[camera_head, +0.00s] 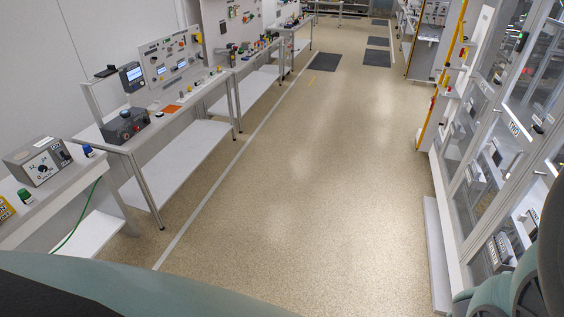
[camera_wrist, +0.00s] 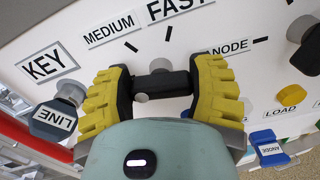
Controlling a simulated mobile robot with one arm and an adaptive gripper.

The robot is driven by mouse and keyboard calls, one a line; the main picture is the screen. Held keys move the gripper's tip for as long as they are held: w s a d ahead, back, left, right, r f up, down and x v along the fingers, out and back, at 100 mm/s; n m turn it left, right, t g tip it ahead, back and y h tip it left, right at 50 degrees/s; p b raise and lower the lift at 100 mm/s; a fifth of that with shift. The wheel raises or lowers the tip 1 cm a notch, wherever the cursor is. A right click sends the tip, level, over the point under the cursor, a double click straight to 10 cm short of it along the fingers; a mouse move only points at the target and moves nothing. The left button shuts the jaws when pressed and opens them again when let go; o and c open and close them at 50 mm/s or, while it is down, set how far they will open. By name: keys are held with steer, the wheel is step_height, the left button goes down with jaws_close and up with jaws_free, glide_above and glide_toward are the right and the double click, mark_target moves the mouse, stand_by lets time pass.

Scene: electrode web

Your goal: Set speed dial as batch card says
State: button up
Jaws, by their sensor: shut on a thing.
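In the wrist view, my gripper (camera_wrist: 160,88) has its two yellow ribbed fingers closed on the dark bar-shaped knob of the speed dial (camera_wrist: 160,82). The dial sits on a white panel (camera_wrist: 200,28) with tick marks and the labels MEDIUM (camera_wrist: 109,29) and FAST (camera_wrist: 176,8) above it. The fingers and my wrist cover the rest of the dial face. I cannot tell which mark the knob points to. My gripper is not in the head view. I cannot make out a batch card in either view.
In the wrist view, a key with a LINE tag (camera_wrist: 54,118) is close left of the fingers, under a KEY label (camera_wrist: 48,64). In the head view, benches (camera_head: 185,120) line the left; the floor (camera_head: 290,180) is clear.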

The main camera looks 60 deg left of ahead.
steer(key=m+b, duration=0.2)
steer(key=b, duration=0.1)
steer(key=f+m+b, duration=0.1)
steer(key=m+b, duration=0.2)
steer(key=b, duration=0.1)
steer(key=shift+s, duration=0.15)
steer(key=m+b, duration=0.3)
steer(key=b, duration=0.1)
steer(key=shift+d, duration=0.1)
steer(key=shift+r+m+b, duration=0.2)
steer(key=shift+m+b, duration=0.6)
steer(key=shift+b, duration=0.2)
steer(key=shift+r, duration=0.1)
steer(key=o, duration=1.2)
steer(key=v, duration=1.2)
